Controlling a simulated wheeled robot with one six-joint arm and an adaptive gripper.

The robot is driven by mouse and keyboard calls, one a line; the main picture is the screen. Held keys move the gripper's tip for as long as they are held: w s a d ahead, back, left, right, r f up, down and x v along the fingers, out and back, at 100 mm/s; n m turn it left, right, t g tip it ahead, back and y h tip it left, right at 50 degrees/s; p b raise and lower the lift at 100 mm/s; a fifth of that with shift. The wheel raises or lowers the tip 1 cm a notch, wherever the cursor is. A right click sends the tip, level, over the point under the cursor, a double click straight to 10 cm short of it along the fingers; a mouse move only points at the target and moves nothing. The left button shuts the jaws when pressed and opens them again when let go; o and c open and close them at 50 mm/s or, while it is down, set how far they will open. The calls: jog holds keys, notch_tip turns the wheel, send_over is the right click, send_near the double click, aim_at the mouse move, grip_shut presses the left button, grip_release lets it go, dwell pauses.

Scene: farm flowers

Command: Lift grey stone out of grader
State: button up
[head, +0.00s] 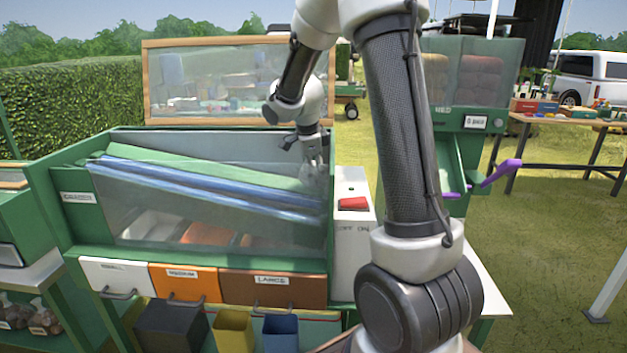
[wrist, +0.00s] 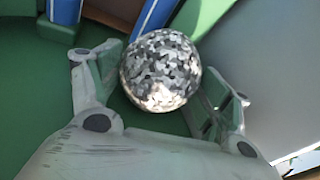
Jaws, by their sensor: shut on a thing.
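The grey stone (wrist: 160,71) is round and speckled grey and white. In the wrist view it sits between the two fingers of my gripper (wrist: 160,92), which is shut on it. In the head view my gripper (head: 313,160) is inside the right end of the green grader (head: 60,160), behind its clear front panel. The stone cannot be made out there. The grader has blue rollers (head: 200,182) sloping down to the right and a green strip (head: 200,165) behind them. The blue rollers (wrist: 150,17) also show beyond the stone in the wrist view.
Below the grader are white, orange and brown drawers (head: 285,290), the brown one labelled large. A white box with a red switch (head: 353,204) stands right of the grader. A framed clear panel (head: 215,85) rises behind. A green machine with purple parts (head: 500,173) is further right.

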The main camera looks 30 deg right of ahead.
notch_tip(320, 180, up, 24)
dwell(0.5)
jog(key=shift+s, duration=0.1)
